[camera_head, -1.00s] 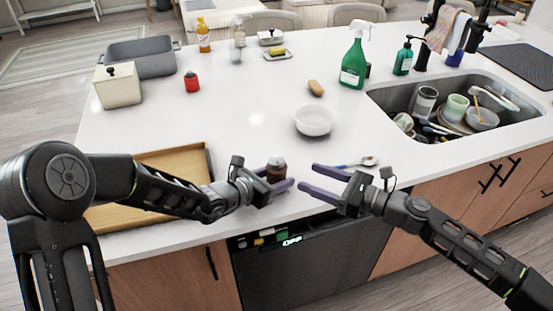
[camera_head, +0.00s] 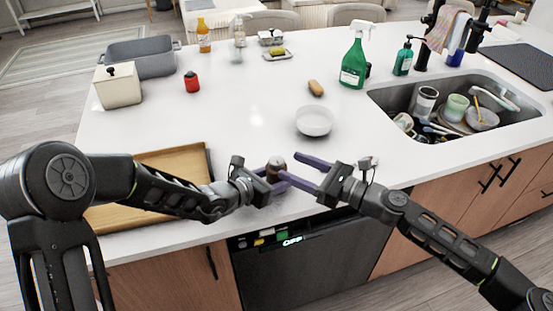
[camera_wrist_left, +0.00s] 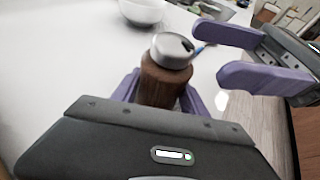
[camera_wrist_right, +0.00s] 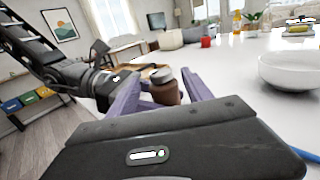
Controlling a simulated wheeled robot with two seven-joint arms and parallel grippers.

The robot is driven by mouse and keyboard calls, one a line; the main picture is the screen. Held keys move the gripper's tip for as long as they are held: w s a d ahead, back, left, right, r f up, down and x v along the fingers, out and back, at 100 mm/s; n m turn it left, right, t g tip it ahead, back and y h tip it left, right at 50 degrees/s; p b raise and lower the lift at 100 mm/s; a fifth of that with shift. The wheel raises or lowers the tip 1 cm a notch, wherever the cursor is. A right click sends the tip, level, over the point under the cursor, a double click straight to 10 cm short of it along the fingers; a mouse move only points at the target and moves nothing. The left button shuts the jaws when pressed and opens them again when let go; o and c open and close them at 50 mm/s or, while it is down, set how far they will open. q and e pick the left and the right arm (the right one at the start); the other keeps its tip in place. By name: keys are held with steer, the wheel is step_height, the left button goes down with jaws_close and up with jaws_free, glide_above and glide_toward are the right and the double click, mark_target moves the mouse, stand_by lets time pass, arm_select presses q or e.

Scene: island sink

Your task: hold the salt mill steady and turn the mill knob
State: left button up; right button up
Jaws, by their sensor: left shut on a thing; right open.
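The salt mill (camera_head: 275,167) stands upright near the counter's front edge. It has a brown wooden body (camera_wrist_left: 162,84) and a silver knob (camera_wrist_left: 171,50) on top. My left gripper (camera_head: 270,177) is shut on its body, with purple fingers on both sides in the left wrist view. My right gripper (camera_head: 298,170) is open just right of the mill, its fingertips at about the knob's height. In the right wrist view the mill (camera_wrist_right: 165,88) shows between the right fingers (camera_wrist_right: 160,95), and I see no clear contact.
A white bowl (camera_head: 314,121) stands behind the right gripper. A wooden tray (camera_head: 180,160) lies left, under my left arm. A spoon lies partly hidden behind the right gripper. The sink (camera_head: 455,105) with dishes is at right.

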mark_target(283, 162)
steer(key=x, duration=0.6)
steer(key=shift+c, duration=0.5)
jaws_close()
